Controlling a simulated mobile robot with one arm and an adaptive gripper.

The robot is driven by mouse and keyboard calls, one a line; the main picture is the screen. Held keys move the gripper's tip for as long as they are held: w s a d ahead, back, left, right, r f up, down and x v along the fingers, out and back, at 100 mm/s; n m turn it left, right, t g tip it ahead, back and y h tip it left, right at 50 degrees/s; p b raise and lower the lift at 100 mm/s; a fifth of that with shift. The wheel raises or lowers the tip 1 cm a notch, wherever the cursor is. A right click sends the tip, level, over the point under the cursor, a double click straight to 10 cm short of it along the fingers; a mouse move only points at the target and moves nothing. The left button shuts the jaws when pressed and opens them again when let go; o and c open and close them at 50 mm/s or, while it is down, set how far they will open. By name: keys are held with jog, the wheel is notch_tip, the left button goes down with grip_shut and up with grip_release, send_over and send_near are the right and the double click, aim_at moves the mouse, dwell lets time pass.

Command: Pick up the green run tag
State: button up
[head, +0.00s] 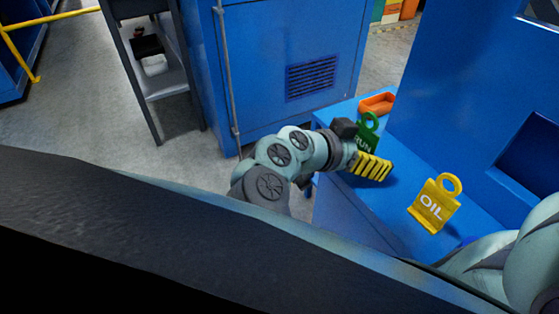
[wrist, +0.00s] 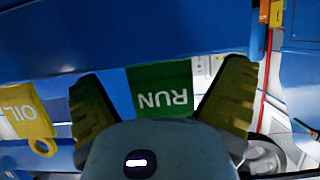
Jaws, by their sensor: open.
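The green run tag (head: 369,131) stands on the blue ledge in the head view, partly hidden behind my gripper (head: 372,164). Its ring is at the top and part of its white RUN lettering shows. In the wrist view the green run tag (wrist: 162,90) appears upside down between the two yellow ridged fingers of my gripper (wrist: 165,98). The fingers are spread, with gaps on both sides of the tag. Its lower part in that view is hidden by my gripper's body.
A yellow OIL tag (head: 434,204) stands on the blue ledge (head: 395,222) to the right; it also shows in the wrist view (wrist: 26,113). An orange tray (head: 377,103) sits at the ledge's far end. A blue machine wall rises behind the ledge.

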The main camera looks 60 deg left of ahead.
jog(key=c, duration=1.3)
jog(key=shift+r, duration=0.1)
notch_tip(320, 180, up, 28)
jog(key=p, duration=1)
jog(key=shift+p, duration=0.35)
